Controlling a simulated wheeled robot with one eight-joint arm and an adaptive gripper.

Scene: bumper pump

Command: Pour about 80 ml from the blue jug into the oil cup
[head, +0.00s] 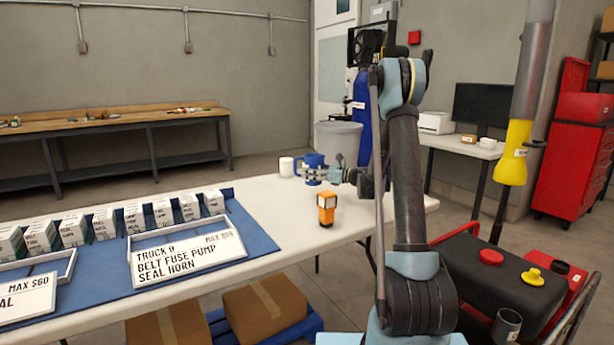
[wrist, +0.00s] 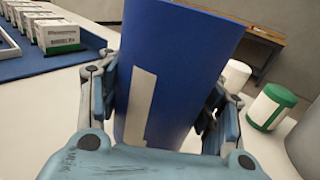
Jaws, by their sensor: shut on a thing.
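The blue jug (head: 311,161) is held above the back part of the white table, looking about upright in the head view. My gripper (head: 318,178) is shut around its body. In the wrist view the jug (wrist: 178,60) fills the middle, with a pale label strip facing me and my fingers on both sides; its inside is hidden. A white cup (head: 287,166) stands just left of the jug, and a white cup (wrist: 236,75) shows in the wrist view beside a white container with a green top (wrist: 271,106). I cannot tell which vessel is the oil cup.
An orange device (head: 326,207) stands on the table in front of my gripper. Several cartons (head: 132,217) line the blue mat at left, behind a sign (head: 188,252). A grey cup (head: 508,323) sits by a black tank (head: 490,280) at lower right.

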